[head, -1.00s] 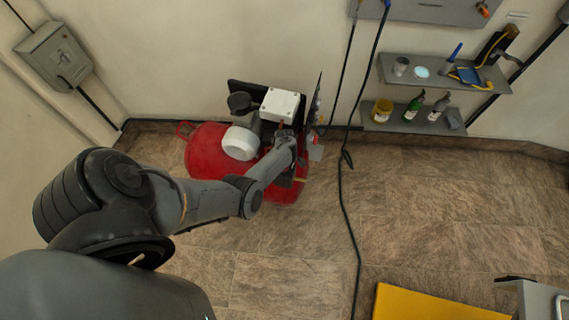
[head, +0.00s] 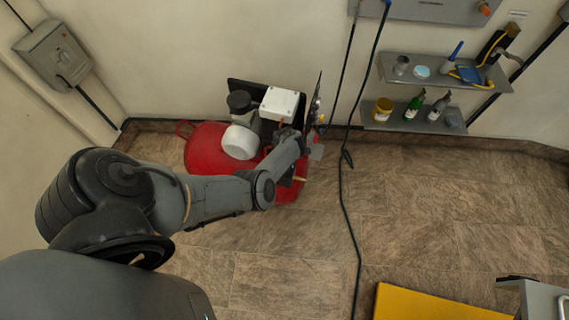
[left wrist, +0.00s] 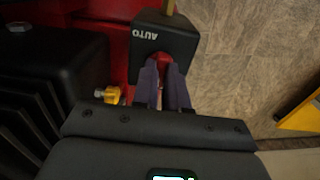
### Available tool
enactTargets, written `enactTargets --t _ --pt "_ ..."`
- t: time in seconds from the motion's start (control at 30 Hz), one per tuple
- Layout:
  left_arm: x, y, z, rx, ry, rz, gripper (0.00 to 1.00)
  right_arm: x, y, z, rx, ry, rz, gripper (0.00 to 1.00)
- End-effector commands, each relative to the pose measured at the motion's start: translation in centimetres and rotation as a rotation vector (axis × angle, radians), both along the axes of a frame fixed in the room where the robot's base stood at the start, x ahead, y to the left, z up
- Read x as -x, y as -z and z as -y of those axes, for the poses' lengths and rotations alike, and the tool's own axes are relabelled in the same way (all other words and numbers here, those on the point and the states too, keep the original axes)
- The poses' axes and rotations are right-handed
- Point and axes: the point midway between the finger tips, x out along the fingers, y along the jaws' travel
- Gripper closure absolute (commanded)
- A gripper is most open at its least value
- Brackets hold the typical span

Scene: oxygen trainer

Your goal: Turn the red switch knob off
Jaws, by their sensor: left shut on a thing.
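The red switch knob (left wrist: 164,60) is on a black switch box (left wrist: 165,36) marked AUTO in the left wrist view. My left gripper (left wrist: 163,70) is shut on the knob, with one finger on each side of it. The fingers hide much of the knob, so its exact angle cannot be told. In the head view, my left arm reaches the right side of the red compressor tank (head: 204,150), and the knob is hidden there. My right gripper is in neither view.
A white box (head: 279,104) and a white cylinder (head: 239,142) sit on the compressor. A black cable (head: 346,205) hangs to the floor on the right. Wall shelves (head: 445,72) hold bottles and jars. A yellow mat (head: 435,305) lies at lower right. Open floor lies between.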

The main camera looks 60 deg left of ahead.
Motion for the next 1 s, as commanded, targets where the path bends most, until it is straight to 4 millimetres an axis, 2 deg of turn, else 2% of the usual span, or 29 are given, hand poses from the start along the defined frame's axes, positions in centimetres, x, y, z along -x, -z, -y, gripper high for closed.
enactTargets --t 0.37,0.4,0.57,0.87,1.0 --pt "0.1 0.0 0.0 -0.001 -0.009 -0.001 1.0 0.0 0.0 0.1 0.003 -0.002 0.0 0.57" --pt "0.1 0.0 0.0 -0.001 -0.009 -0.001 0.86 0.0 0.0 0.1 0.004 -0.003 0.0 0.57" --pt "0.1 0.0 0.0 -0.001 -0.008 -0.001 0.62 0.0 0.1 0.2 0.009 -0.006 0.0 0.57" --pt "0.0 -0.1 0.0 0.0 -0.007 0.0 0.62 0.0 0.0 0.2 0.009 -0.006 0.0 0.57" --pt "0.0 -1.1 0.0 -0.002 -0.006 0.001 0.62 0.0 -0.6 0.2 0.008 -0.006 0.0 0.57"
